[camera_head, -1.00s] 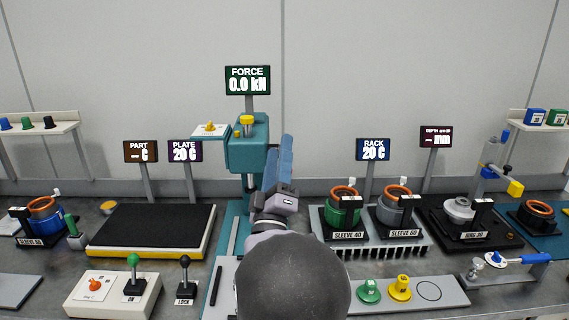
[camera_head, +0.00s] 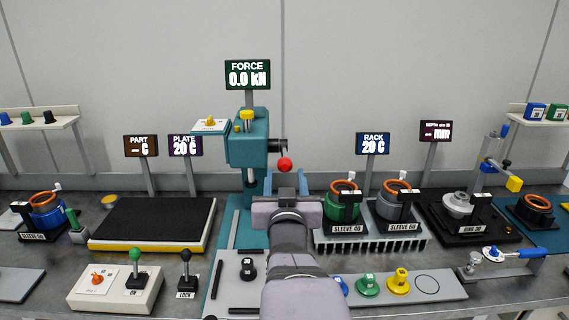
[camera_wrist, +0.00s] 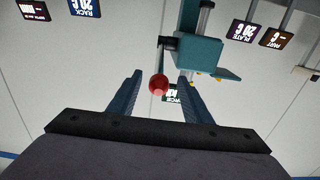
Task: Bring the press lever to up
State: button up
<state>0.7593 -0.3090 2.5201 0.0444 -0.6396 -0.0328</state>
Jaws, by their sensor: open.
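The teal press (camera_head: 247,140) stands at the back centre. Its lever has a dark hub on the press's right side and ends in a red ball knob (camera_head: 284,164). In the head view the knob hangs below the hub. My gripper (camera_head: 286,181) is open just below the knob in that view. In the upside-down wrist view, the red knob (camera_wrist: 158,85) appears between the two blue fingers of my gripper (camera_wrist: 161,76), with a gap on each side. I cannot tell whether the knob is at fingertip depth.
The FORCE display (camera_head: 248,75) above the press reads 0.0 kN. The sleeve rack (camera_head: 372,242) stands right of my arm. A black plate (camera_head: 153,222) lies to the left. A control box (camera_head: 115,290) with a green-knobbed lever is at front left. Space above the knob looks clear.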

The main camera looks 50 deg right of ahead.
aim_at(284, 153)
jog(key=shift+w+d+r+p, duration=0.1)
jog(key=shift+w+p, duration=0.05)
jog(key=shift+p, duration=0.2)
jog(key=p, duration=0.2)
jog(key=shift+w+d+r+p, duration=0.15)
jog(key=shift+w+d+p, duration=0.15)
jog(key=shift+d+p, duration=0.05)
jog(key=w+p, duration=0.1)
jog(key=p, duration=0.3)
jog(key=shift+d, duration=0.4)
jog(key=shift+f+p+x, duration=0.15)
jog(key=shift+p+x, duration=0.3)
jog(key=shift+x, duration=0.75)
jog(key=shift+f+p+x, duration=0.1)
jog(key=shift+p+x, duration=0.3)
jog(key=shift+x, duration=0.85)
grip_shut()
jog(key=shift+r, duration=0.1)
